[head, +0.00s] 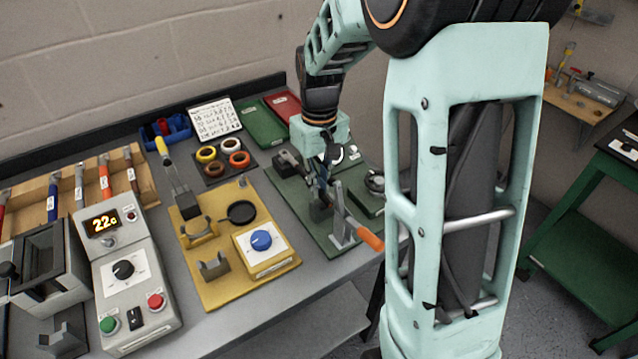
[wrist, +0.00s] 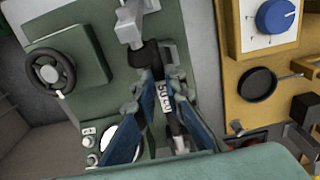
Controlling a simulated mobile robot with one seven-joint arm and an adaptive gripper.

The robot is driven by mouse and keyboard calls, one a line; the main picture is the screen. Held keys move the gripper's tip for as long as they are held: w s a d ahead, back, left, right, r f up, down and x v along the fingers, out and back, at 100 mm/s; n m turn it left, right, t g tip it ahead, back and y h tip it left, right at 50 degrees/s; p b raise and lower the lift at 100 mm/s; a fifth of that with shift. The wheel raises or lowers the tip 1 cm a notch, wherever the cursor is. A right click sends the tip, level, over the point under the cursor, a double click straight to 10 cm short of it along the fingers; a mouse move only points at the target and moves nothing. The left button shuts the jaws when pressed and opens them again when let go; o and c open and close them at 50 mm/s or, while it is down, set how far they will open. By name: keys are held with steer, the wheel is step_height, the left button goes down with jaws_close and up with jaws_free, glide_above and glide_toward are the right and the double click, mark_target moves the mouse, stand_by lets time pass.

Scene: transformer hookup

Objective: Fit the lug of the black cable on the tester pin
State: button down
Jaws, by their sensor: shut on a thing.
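My gripper (head: 325,182) is low over the green board at the right end of the bench. In the wrist view its two blue fingers (wrist: 163,88) are closed on a dark piece with a white printed label (wrist: 167,103), which looks like part of the black cable. The lug cannot be made out apart from the fingers. A black part and a grey block (wrist: 130,28) lie just beyond the fingertips, and I cannot tell whether the held piece touches them. I cannot pick out the tester pin for certain.
The green board (head: 292,197) also carries a lever with an orange handle (head: 369,238) and a black handwheel (wrist: 50,70). A yellow board (head: 222,283) with a blue knob (head: 261,240) stands to the left in the head view. A grey console (head: 126,290) is further left.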

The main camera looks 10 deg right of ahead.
steer(key=shift+f+b, duration=0.45)
steer(key=shift+f, duration=0.25)
stand_by(1.6)
steer(key=c, duration=1.9)
jaws_free()
steer(key=shift+r+p, duration=1.95)
steer(key=shift+r, duration=0.55)
step_height(320, 180, up, 12)
